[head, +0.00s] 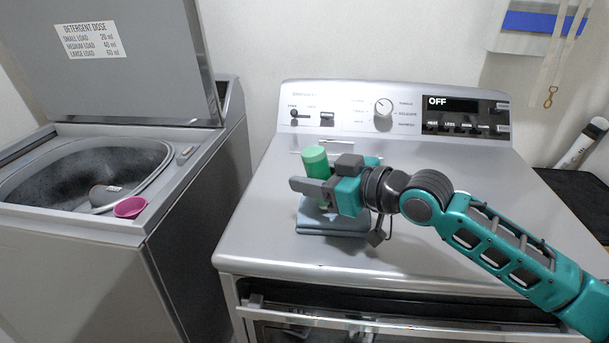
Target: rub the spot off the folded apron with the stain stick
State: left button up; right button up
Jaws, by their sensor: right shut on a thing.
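The stain stick (316,162), a green cylinder, stands roughly upright in my right gripper (322,184), which is shut on it. The folded apron (325,228), a grey-blue flat stack, lies on top of the silver dryer, directly below the gripper. The gripper and forearm cover much of the apron's upper face, and I see no spot on the part that shows. The stick's lower end is mostly hidden behind the gripper finger, so I cannot tell whether it touches the cloth. My left gripper is not in view.
The dryer top (265,215) is clear around the apron. Its control panel (395,110) with a dial and an OFF display stands behind. At left is an open topload washer (75,215) with a pink cup (130,207) on its rim. A dark surface (585,205) lies at right.

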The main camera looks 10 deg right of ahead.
jog(key=shift+s+d+f+b, duration=0.1)
jog(key=shift+s+d+b, duration=0.15)
jog(key=shift+d, duration=0.6)
jog(key=shift+s+d+f+b, duration=0.1)
jog(key=shift+d+b, duration=0.1)
jog(key=shift+d, duration=0.6)
jog(key=shift+s+d+r, duration=0.1)
jog(key=shift+s+d, duration=0.05)
jog(key=shift+d, duration=0.5)
jog(key=shift+r, duration=0.2)
jog(key=shift+a+p, duration=0.7)
jog(key=shift+w+a+f+p, duration=0.15)
jog(key=shift+a+p, duration=0.15)
jog(key=shift+a, duration=0.25)
jog(key=shift+w+a+p, duration=0.15)
jog(key=shift+a+p, duration=0.1)
jog(key=shift+a, duration=0.3)
jog(key=shift+w+a+f+p, duration=0.15)
jog(key=shift+a+p, duration=0.15)
jog(key=shift+a, duration=0.25)
jog(key=shift+w+a+r+p, duration=0.15)
jog(key=shift+a+p, duration=0.35)
jog(key=shift+a, duration=0.6)
